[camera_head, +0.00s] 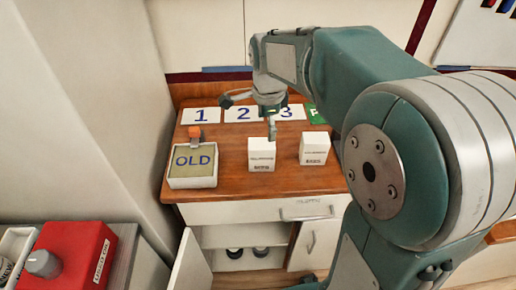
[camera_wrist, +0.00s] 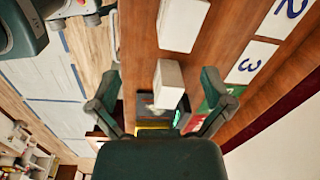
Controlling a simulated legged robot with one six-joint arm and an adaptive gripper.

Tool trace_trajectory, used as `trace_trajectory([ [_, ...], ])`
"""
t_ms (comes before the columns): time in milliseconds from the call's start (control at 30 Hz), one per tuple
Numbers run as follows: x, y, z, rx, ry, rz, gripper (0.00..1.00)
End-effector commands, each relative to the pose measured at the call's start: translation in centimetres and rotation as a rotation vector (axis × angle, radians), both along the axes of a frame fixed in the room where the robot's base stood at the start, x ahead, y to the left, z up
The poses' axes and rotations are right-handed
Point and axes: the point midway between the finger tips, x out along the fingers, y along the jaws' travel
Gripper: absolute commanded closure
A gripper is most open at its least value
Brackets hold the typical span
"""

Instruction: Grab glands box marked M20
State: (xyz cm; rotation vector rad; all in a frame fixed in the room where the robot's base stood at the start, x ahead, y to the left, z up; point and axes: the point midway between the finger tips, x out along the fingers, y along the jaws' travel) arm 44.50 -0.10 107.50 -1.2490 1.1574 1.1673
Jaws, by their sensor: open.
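Two small white boxes stand on the wooden counter in the head view: a left box (camera_head: 262,155) and a right box (camera_head: 314,149). Both have small dark print on the front, too small to read, so I cannot tell which is marked M20. My gripper (camera_head: 250,116) is open and empty above the counter, with one finger in front of the left box's upper edge. In the wrist view, my open fingers (camera_wrist: 161,77) frame one white box (camera_wrist: 170,88), apparently the right one, lying beyond them. Another white box (camera_wrist: 183,25) shows above it.
A tray marked OLD (camera_head: 194,182) stands left on the counter (camera_head: 230,188), with an orange item behind it. Cards 1 (camera_head: 201,116), 2 and 3 and a green card (camera_head: 316,114) lie along the back. A red box (camera_head: 75,255) is at lower left. A cabinet door (camera_head: 190,265) hangs open below.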

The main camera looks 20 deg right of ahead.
Motion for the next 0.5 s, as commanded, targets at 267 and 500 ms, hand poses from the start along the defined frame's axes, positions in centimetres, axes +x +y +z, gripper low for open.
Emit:
trace_trajectory([
  [267,3.0,0.0,-2.5,0.008,0.066,-0.254,0.00],
  [500,3.0,0.0,-6.1,0.007,0.071,-0.262,0.00],
])
